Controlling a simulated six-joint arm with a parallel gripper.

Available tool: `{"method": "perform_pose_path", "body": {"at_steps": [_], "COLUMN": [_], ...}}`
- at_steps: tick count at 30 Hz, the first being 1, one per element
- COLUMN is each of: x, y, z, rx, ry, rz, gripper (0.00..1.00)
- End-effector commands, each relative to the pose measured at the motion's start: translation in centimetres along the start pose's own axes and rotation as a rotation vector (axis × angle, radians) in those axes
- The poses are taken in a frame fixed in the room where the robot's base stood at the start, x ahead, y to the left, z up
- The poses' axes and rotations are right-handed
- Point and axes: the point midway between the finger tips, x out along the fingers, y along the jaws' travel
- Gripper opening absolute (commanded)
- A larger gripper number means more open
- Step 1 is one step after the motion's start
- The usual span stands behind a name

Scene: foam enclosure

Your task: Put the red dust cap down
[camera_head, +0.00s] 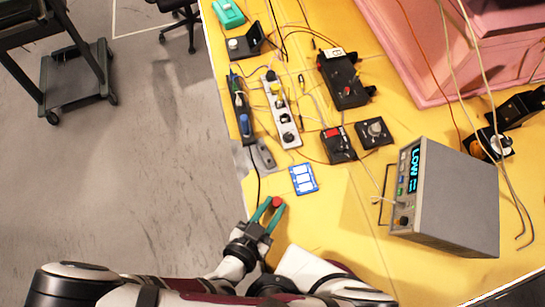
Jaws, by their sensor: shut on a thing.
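The red dust cap (277,202) shows as a small red round piece between the tips of my gripper. My gripper (269,209) has teal fingers and is shut on the cap. It is over the yellow table (335,225) near its left edge, below a blue and white card. Whether the cap touches the table cannot be told from this view.
The blue and white card (303,179) lies just above my gripper. A grey instrument (455,205) with a lit display stands at right. Black boxes (339,144), a power strip (282,112) and cables crowd the table further back. Bare yellow table lies right of my gripper.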

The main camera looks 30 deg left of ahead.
Motion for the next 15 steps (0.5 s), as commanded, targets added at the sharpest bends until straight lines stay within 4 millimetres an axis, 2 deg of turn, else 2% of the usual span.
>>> {"method": "perform_pose_path", "body": {"at_steps": [7, 8, 12, 15], "x": [0.10, 0.09, 0.08, 0.08], "y": [-0.04, -0.05, -0.06, -0.06], "z": [0.17, 0.18, 0.16, 0.15], "rx": [0.000, 0.000, 0.000, 0.000], "ry": [0.000, -0.001, -0.001, -0.001], "rz": [0.000, -0.001, -0.001, -0.001], "gripper": [0.00, 0.34, 0.60, 0.61]}}
